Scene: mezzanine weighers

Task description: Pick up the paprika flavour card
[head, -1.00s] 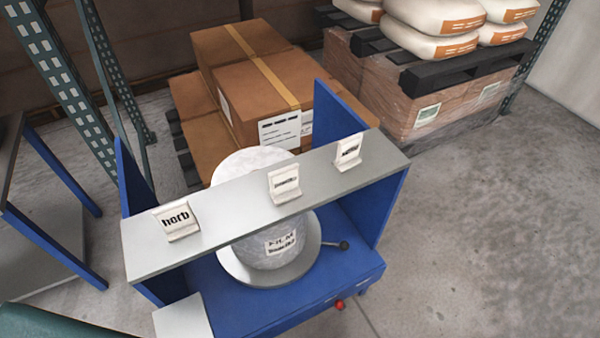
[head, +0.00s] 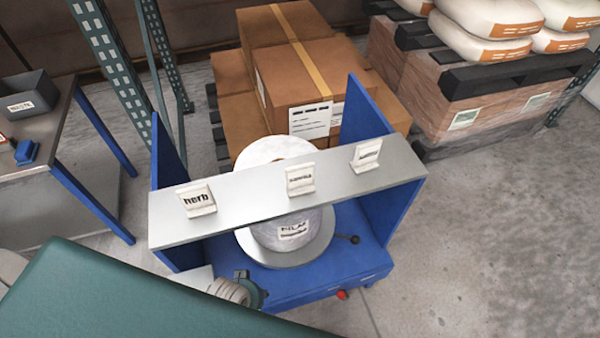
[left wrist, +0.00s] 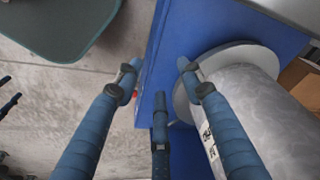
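Three small white cards stand on the grey shelf (head: 245,203) of a blue stand. The left card (head: 197,200) reads "herb". The print on the middle card (head: 301,179) and right card (head: 367,155) is too small to read surely, so I cannot tell which is paprika. My left gripper (head: 252,292) shows partly at the front of the stand, below the shelf and apart from the cards. In the left wrist view, its fingers (left wrist: 160,80) are spread with nothing between them. No card shows there. My right gripper is out of view.
A film roll (head: 278,232) stands on a round plate under the shelf; it is close beside the fingers in the left wrist view (left wrist: 255,105). A red knob (head: 342,295) is on the stand's front. A table (head: 45,150) with a dark bin (head: 32,98) stands left. Boxes (head: 290,70) are behind.

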